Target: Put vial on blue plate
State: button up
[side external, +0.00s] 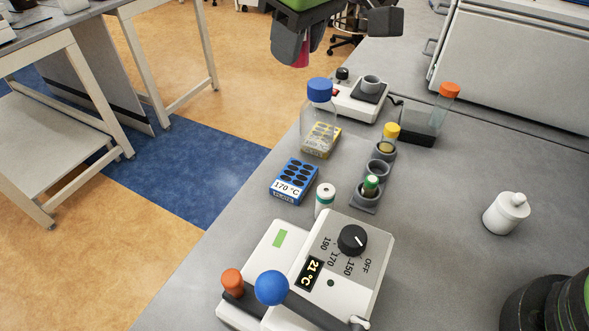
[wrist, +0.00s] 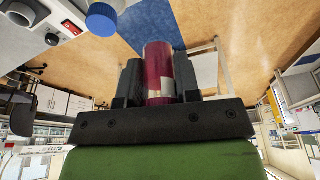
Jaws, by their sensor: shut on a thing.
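My gripper (side external: 301,55) is at the top of the side external view, high above the bench. It is shut on a dark red vial (wrist: 158,68) with a pale label patch, held between the two dark fingers in the wrist view. In the side external view only a pink strip of the vial (side external: 302,49) shows between the fingers. The blue plate (side external: 283,189), a block with dark round wells and a "170 °C" label, lies on the bench near its left edge, well below my gripper and apart from it. Its wells look empty.
A blue-capped bottle (side external: 319,110) stands beside a yellow well block (side external: 333,148), just beyond the blue plate. A grey rack (side external: 367,201) holds capped vials. A white vial (side external: 325,199) and a heater with knob (side external: 352,240) are nearer. The bench at right is mostly clear.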

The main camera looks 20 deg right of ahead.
aim_at(289, 173)
jog(key=f, duration=2.1)
jog(key=shift+s+a, duration=0.2)
jog(key=shift+a, duration=0.2)
jog(key=shift+f, duration=0.15)
jog(key=o, duration=0.9)
jog(key=v, duration=1.2)
jog(key=shift+r, duration=0.25)
